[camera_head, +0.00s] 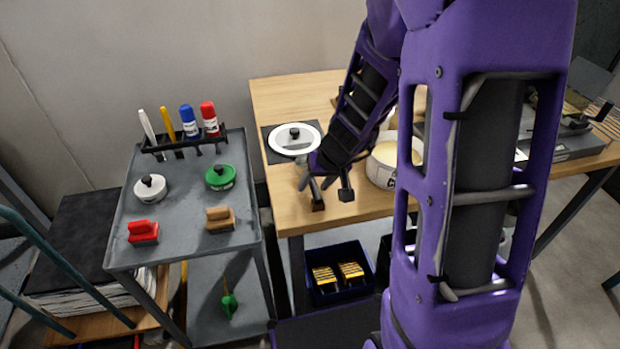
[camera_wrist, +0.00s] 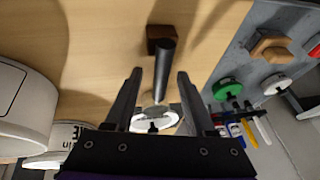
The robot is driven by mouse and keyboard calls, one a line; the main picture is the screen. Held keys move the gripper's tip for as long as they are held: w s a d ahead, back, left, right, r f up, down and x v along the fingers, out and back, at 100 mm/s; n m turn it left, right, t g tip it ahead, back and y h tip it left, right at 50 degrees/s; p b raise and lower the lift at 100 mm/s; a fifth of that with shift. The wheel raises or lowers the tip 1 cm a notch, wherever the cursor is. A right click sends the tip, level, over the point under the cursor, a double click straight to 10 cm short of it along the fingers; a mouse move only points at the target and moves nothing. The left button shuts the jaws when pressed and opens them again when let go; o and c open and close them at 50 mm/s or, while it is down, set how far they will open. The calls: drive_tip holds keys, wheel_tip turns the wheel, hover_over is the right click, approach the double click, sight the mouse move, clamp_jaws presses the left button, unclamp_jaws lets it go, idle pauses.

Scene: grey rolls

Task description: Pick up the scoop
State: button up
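A dark, round handle with a brown block at its end, which looks like the scoop (camera_wrist: 165,66), lies over the wooden table in the wrist view. A greyish end shows nearer to my gripper. My gripper (camera_wrist: 160,82) is open, with one finger on each side of the handle and a gap to both. In the head view my gripper (camera_head: 325,188) points down near the table's front left corner, and the scoop's brown end (camera_head: 318,206) shows below it. My gripper and arm hide part of the scoop there.
A white lid with a black knob (camera_head: 294,139) lies behind my gripper on the wooden table (camera_head: 285,92). A white pot (camera_head: 381,173) stands close on the right. A grey cart (camera_head: 185,195) with stamps and markers stands left. A blue bin (camera_head: 340,290) sits below.

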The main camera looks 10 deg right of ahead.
sight(315, 184)
clamp_jaws()
drive_tip(key=shift+r, duration=0.1)
wheel_tip(315, 184, up, 10)
drive_tip(key=p, duration=0.5)
drive_tip(key=shift+r+p, duration=0.15)
drive_tip(key=shift+p, duration=0.2)
